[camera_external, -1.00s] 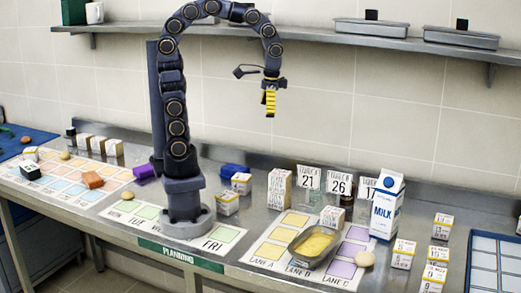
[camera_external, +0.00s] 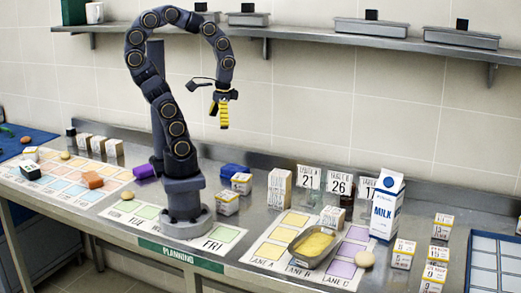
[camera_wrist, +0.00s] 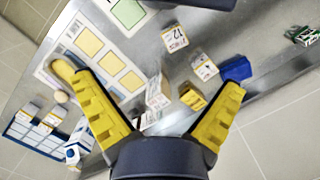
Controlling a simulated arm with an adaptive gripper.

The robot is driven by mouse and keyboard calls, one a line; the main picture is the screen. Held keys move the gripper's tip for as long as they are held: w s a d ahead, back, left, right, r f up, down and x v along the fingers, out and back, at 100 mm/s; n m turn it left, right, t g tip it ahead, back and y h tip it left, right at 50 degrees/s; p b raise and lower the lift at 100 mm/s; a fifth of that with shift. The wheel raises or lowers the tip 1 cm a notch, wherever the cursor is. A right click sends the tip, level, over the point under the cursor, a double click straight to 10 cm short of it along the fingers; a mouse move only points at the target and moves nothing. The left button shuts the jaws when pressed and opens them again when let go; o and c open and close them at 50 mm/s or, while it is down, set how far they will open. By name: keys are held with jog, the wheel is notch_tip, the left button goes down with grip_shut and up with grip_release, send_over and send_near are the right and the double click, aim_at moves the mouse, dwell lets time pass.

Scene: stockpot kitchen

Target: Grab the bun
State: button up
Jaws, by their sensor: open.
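Several small round tan pieces look like buns. One bun-like piece (camera_external: 364,259) lies at the right edge of the lane sheet, beside the milk carton. Another round piece (camera_external: 127,195) lies on the weekday sheet left of my base, and a third (camera_external: 65,155) lies on the far-left sheet. I cannot tell which is the bun meant. My gripper (camera_external: 224,122) hangs high above the table, apart from all of them. In the wrist view its yellow fingers (camera_wrist: 158,84) are spread and empty, with a round tan piece (camera_wrist: 61,97) beyond the left finger.
A milk carton (camera_external: 387,208), number cards (camera_external: 339,186) and small labelled boxes (camera_external: 403,254) crowd the right side. A wall shelf (camera_external: 350,39) runs behind. The air around my gripper is clear.

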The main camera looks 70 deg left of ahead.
jog(key=w+d+n, duration=0.2)
jog(key=w, duration=0.5)
jog(key=n+t+h, duration=0.1)
jog(key=n+t, duration=0.2)
jog(key=n, duration=1.1)
send_over(365, 254)
jog(key=s+a, duration=0.1)
notch_tip(365, 254, down, 22)
jog(key=shift+s+f, duration=0.1)
jog(key=shift+f, duration=0.15)
jog(key=shift+d+f, duration=0.2)
jog(key=shift+f, duration=0.15)
jog(key=f, duration=0.4)
jog(key=w+f, duration=0.1)
jog(key=f, duration=0.2)
jog(key=shift+w+d+f, duration=0.1)
jog(key=shift+d, duration=0.25)
jog(key=c, duration=1.2)
